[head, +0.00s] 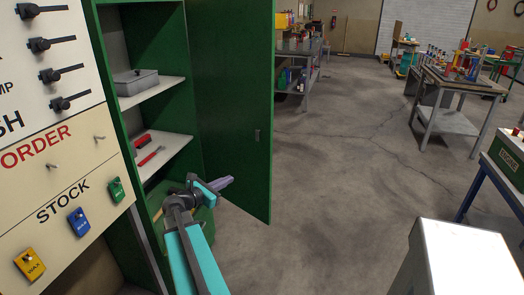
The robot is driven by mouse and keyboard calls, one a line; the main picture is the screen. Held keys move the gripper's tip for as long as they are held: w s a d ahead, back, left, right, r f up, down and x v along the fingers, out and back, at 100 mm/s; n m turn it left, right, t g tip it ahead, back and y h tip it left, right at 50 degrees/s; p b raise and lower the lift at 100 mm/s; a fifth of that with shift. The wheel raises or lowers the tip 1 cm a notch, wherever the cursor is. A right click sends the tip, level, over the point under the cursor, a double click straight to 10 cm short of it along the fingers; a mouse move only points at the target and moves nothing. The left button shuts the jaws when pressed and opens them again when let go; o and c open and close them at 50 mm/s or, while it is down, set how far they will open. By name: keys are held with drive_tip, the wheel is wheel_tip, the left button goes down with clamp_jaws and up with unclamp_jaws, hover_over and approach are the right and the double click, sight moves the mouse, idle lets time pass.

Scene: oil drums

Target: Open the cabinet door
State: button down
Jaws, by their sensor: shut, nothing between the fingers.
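The green cabinet (168,50) stands at the left with its shelves in view. Its green door (232,100) stands wide open, swung out to the right, with a small dark handle plate (257,135) near its free edge. My gripper (226,182) is in front of the lower part of the door, at the cabinet opening. It points to the right. Its fingers look closed together with nothing between them. I cannot tell whether it touches the door.
A panel with hooks and coloured tags (78,222) is close at the left. Cabinet shelves hold a grey box (136,84) and red-handled tools (148,150). A white box-shaped surface (455,262) stands at the front right. A workbench (455,90) is farther back. The middle floor is clear.

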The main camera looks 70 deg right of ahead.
sight(265, 144)
drive_tip(key=s+d+r+n+g+h, duration=0.1)
drive_tip(key=s+d+r, duration=0.2)
drive_tip(key=r, duration=0.4)
drive_tip(key=shift+s+d+r+h, duration=0.35)
drive_tip(key=shift+s+d+h, duration=0.05)
drive_tip(key=shift+d, duration=0.25)
drive_tip(key=p+x, duration=0.2)
drive_tip(key=x, duration=1)
drive_tip(key=shift+s+d+p, duration=0.1)
drive_tip(key=shift+d+p, duration=0.15)
drive_tip(key=shift+p, duration=0.05)
drive_tip(key=shift+s+d, duration=0.25)
drive_tip(key=shift+d, duration=0.4)
drive_tip(key=shift+d, duration=0.15)
